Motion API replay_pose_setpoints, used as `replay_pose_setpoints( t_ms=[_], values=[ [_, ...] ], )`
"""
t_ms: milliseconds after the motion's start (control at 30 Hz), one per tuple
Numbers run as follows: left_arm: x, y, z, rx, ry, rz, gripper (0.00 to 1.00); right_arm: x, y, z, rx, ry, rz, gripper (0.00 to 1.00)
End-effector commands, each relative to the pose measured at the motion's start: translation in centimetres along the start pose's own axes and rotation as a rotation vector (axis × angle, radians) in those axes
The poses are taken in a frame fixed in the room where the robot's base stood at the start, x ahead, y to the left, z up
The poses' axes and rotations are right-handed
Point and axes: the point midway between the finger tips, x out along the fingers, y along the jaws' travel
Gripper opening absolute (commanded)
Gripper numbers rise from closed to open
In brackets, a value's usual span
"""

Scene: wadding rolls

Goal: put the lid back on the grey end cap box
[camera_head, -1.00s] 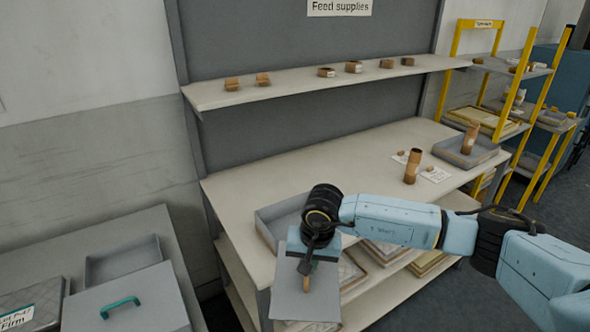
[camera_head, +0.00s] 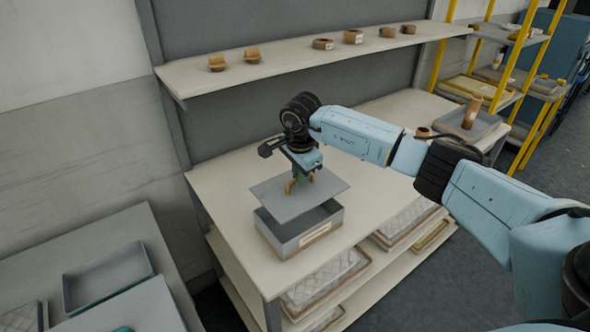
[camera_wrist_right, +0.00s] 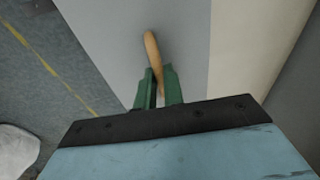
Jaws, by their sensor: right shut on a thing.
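The grey end cap box (camera_head: 284,243) stands open at the front left of the workbench, with a pale label on its front. Its grey lid (camera_head: 278,205) hangs just above it, roughly level, over the back and left part of the opening. My right gripper (camera_head: 299,181) is shut on the lid's tan handle. In the right wrist view the handle (camera_wrist_right: 151,55) stands between the green fingers (camera_wrist_right: 159,88), with the grey lid (camera_wrist_right: 130,40) behind it. The lid and the box look apart at the front; contact at the back is hidden. My left gripper is not in view.
The bench top (camera_head: 240,160) is mostly clear behind the box. A shelf (camera_head: 300,62) above holds several brown rings and rolls. A grey tray (camera_head: 470,124) with a brown tube stands at the bench's right end. Another table with a grey tray (camera_head: 107,278) is at lower left.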

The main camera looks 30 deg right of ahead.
Motion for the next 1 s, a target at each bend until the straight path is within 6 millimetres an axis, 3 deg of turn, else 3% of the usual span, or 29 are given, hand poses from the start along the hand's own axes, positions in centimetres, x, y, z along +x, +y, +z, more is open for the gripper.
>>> replay_pose_setpoints(
  t_ms=[33,167,300,567,1000],
  values=[
    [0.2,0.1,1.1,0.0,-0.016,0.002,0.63,0.4,0.1,0.1,0.0,-0.001,0.001,0.0],
    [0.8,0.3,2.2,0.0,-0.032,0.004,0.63,1.4,0.2,0.2,0.0,-0.001,0.001,0.0],
    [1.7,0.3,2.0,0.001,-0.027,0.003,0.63,2.8,0.4,0.3,0.0,-0.001,0.0,0.0],
    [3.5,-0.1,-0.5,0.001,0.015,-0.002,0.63,5.2,0.7,0.5,-0.001,0.0,-0.001,0.0],
    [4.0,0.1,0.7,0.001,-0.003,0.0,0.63,5.8,0.8,0.6,-0.001,0.0,-0.001,0.0]
  ],
)
